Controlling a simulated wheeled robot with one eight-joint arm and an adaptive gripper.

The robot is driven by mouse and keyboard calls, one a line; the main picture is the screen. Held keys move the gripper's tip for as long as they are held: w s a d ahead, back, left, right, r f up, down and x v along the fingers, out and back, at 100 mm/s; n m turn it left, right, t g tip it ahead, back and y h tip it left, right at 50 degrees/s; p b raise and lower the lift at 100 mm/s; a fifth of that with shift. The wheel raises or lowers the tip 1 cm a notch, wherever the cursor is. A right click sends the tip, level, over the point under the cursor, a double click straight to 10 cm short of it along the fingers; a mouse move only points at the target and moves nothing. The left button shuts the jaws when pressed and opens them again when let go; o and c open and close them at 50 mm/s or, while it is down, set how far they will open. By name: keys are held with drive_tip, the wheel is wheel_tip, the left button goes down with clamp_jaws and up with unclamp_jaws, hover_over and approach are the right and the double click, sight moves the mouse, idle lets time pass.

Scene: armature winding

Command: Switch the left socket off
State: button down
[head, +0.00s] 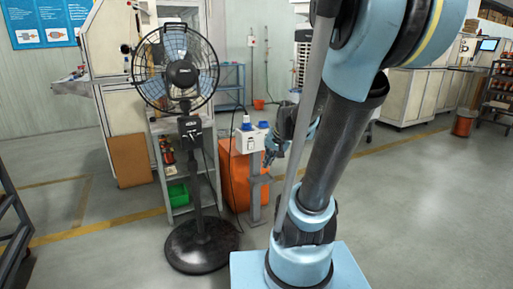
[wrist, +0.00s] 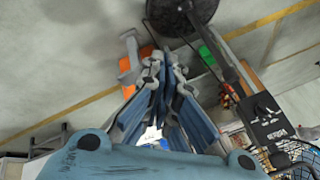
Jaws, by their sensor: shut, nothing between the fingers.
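A white socket box (head: 249,140) stands on a grey post in the head view. Its left socket (head: 246,124) has a blue and white plug standing upright in it, and a dark cable runs down beside the box. A second blue socket part (head: 263,125) sits to its right. My gripper (head: 268,161) is just right of the box, fingers pointing down; I cannot tell whether it touches it. In the wrist view my gripper (wrist: 166,58) shows its fingers together, with nothing seen between them. The left socket's switch is too small to make out, and its state cannot be told.
A black pedestal fan (head: 182,75) on a round base (head: 202,245) stands left of the box. An orange cabinet (head: 235,178) is behind the post, and a shelf with a green bin (head: 178,194) is behind the fan.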

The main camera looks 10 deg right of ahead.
drive_tip(key=w+d+f+m+t, duration=0.2)
drive_tip(key=w+f+m, duration=0.1)
drive_tip(key=w, duration=0.8)
drive_tip(key=w+d+f+m+t+y, duration=0.1)
drive_tip(key=w+d+f+m+t, duration=0.1)
drive_tip(key=w, duration=0.9)
drive_tip(key=w+d+f+m+t, duration=0.2)
drive_tip(key=w+f+m+t, duration=0.1)
drive_tip(key=w, duration=0.9)
drive_tip(key=f+m, duration=0.1)
drive_tip(key=m, duration=0.1)
drive_tip(key=shift+f+m+y, duration=0.3)
drive_tip(key=shift+w+a, duration=0.1)
